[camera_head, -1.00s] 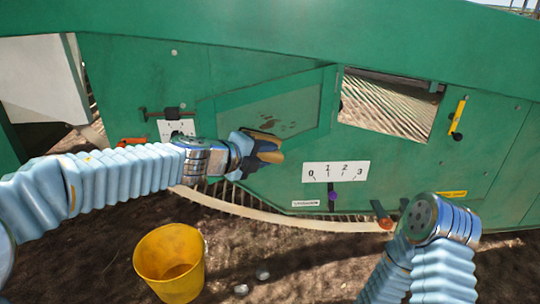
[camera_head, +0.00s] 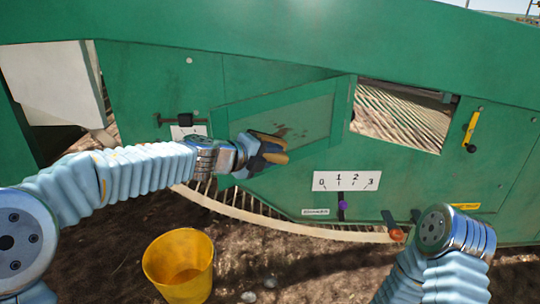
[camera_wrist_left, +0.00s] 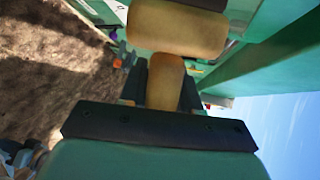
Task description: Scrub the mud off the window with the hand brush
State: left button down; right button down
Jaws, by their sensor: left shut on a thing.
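The window (camera_head: 318,112) is a pane in a green frame on the machine's side. Brown mud (camera_head: 290,131) marks it near its middle. My left gripper (camera_head: 262,156) is shut on the hand brush, in front of the window's lower left, just left of and below the mud. The tan wooden brush (camera_head: 270,140) partly shows there; I cannot tell whether its bristles touch the pane. In the left wrist view the brush's wooden body (camera_wrist_left: 176,30) and its handle between the fingers show large; the bristles are hidden. My right arm shows at lower right, but its gripper is not in view.
A yellow bucket (camera_head: 180,262) stands on the soil below. A 0–3 scale (camera_head: 346,181) with a purple-knobbed lever, an orange-tipped lever (camera_head: 397,235) and a yellow handle (camera_head: 471,129) are on the green panel. An opening (camera_head: 402,114) shows rods right of the window.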

pick_arm(q)
jog(key=shift+w+a+p, duration=0.35)
jog(key=shift+w+p, duration=0.15)
jog(key=shift+w, duration=0.4)
jog(key=shift+w+d+r+p, duration=0.1)
jog(key=shift+w+d+p, duration=0.15)
jog(key=shift+d, duration=0.4)
jog(key=shift+w+d+f+p, duration=0.1)
jog(key=shift+d+p, duration=0.2)
jog(key=shift+d, duration=0.3)
jog(key=shift+w+d+r+p, duration=0.1)
jog(key=shift+w+d+p, duration=0.15)
jog(key=shift+d, duration=0.4)
jog(key=w+d+p, duration=0.4)
jog(key=d+p, duration=0.1)
jog(key=d, duration=0.5)
jog(key=shift+d+p, duration=0.25)
jog(key=shift+p, duration=0.05)
